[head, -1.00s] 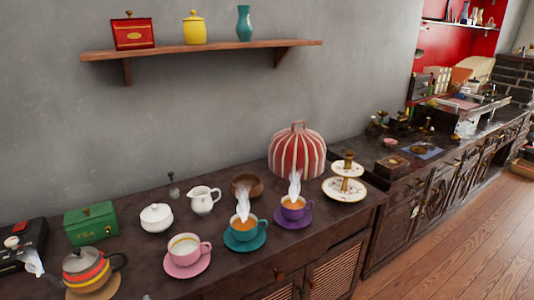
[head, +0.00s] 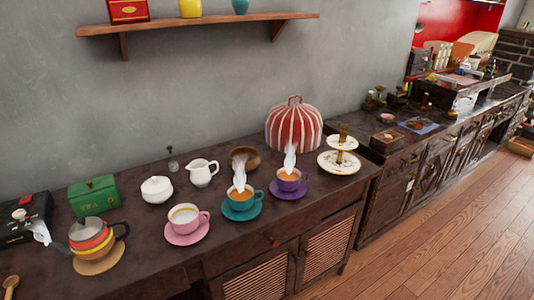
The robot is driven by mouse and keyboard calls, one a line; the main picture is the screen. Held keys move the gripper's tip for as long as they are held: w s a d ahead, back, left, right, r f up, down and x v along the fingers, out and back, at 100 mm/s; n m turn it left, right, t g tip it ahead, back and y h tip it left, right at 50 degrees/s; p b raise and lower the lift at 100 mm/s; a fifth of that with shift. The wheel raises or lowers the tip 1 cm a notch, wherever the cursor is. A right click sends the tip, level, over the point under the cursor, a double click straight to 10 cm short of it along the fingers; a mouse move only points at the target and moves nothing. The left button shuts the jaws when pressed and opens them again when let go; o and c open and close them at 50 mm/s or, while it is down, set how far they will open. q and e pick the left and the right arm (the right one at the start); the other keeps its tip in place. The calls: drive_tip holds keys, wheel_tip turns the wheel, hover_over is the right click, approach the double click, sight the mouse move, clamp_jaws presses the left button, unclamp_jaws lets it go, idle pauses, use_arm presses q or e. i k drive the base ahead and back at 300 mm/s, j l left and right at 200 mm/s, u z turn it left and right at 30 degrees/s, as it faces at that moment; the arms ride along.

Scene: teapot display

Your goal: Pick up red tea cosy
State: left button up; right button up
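The red tea cosy (head: 294,127) has cream stripes and a small loop on top. It stands upright at the back of the dark wooden counter (head: 130,262), against the grey wall. A brown bowl (head: 246,158) and a purple cup (head: 289,180) are in front of it, and a two-tier stand (head: 340,160) is to its right. What is under the cosy is hidden. Neither of my grippers shows in the head view.
Steaming teal cup (head: 240,200), pink cup (head: 184,217), white jug (head: 202,172), sugar bowl (head: 156,189), green tea box (head: 92,196) and striped teapot (head: 91,238) crowd the counter. A shelf (head: 200,36) hangs above. Wooden floor (head: 440,240) is clear at right.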

sight(301, 122)
drive_tip(key=u, duration=1.25)
drive_tip(key=z, duration=1.45)
drive_tip(key=i+l, duration=0.25)
drive_tip(key=l, duration=0.15)
drive_tip(key=i+l+u, duration=0.15)
drive_tip(key=i+l, duration=0.15)
drive_tip(key=l, duration=0.15)
drive_tip(key=i+l, duration=0.25)
drive_tip(key=l, duration=0.2)
drive_tip(key=j+u, duration=0.05)
